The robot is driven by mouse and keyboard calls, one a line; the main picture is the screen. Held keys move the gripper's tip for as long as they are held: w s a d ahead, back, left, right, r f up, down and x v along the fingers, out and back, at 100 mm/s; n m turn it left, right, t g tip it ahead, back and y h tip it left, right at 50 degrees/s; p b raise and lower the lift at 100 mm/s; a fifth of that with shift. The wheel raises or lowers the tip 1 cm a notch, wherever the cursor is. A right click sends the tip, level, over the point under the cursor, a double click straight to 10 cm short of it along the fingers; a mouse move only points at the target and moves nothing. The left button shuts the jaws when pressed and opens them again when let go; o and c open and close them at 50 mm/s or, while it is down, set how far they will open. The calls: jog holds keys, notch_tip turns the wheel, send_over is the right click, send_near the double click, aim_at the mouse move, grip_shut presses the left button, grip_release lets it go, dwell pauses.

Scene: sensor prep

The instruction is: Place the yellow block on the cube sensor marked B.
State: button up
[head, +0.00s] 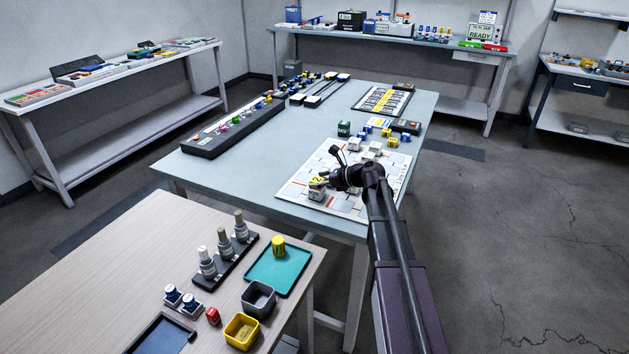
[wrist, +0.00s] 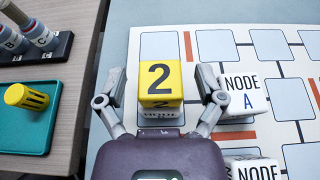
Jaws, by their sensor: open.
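The yellow block (wrist: 160,80), marked 2 on top, rests on a white cube sensor (wrist: 158,112) in the wrist view. That cube's top marking is mostly hidden under the block, so I cannot read its letter. The block also shows at the near left of the white board in the head view (head: 316,183). My gripper (wrist: 160,77) is open, with one finger on each side of the block. The left finger stands apart from it; the right finger is close to it. A cube sensor marked NODE A (wrist: 242,96) sits just right of the right finger.
Another cube marked NODE (wrist: 254,169) lies at the lower right in the wrist view. The white board (head: 290,188) holds more white cubes. Small blocks and a dark green block (head: 344,128) stand behind it. A teal tray (head: 268,274) with a yellow cylinder (head: 278,246) is on the wooden table.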

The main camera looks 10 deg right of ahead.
jog(key=p+v, duration=0.4)
jog(key=v, duration=0.8)
dwell(0.4)
jog(key=s+a+f+n+g, duration=0.1)
jog(key=s+a+n, duration=0.1)
jog(key=s+a+f+n+g+h, duration=0.1)
jog(key=s+a+f+n, duration=0.1)
jog(key=s+a+f+n+g+h, duration=0.1)
jog(key=s+a+n, duration=0.1)
jog(key=shift+f+n, duration=0.3)
jog(key=shift+n, duration=0.1)
jog(key=s+a+f+n+g+h, duration=0.2)
jog(key=s+f+n+h, duration=0.1)
jog(key=s+n, duration=0.5)
jog(key=s+a+f+n+g+h, duration=0.2)
jog(key=s+f+n+g+h, duration=0.1)
jog(key=s+n+h, duration=0.3)
jog(key=s+n, duration=0.2)
jog(key=n, duration=0.2)
jog(key=shift+s+f, duration=0.4)
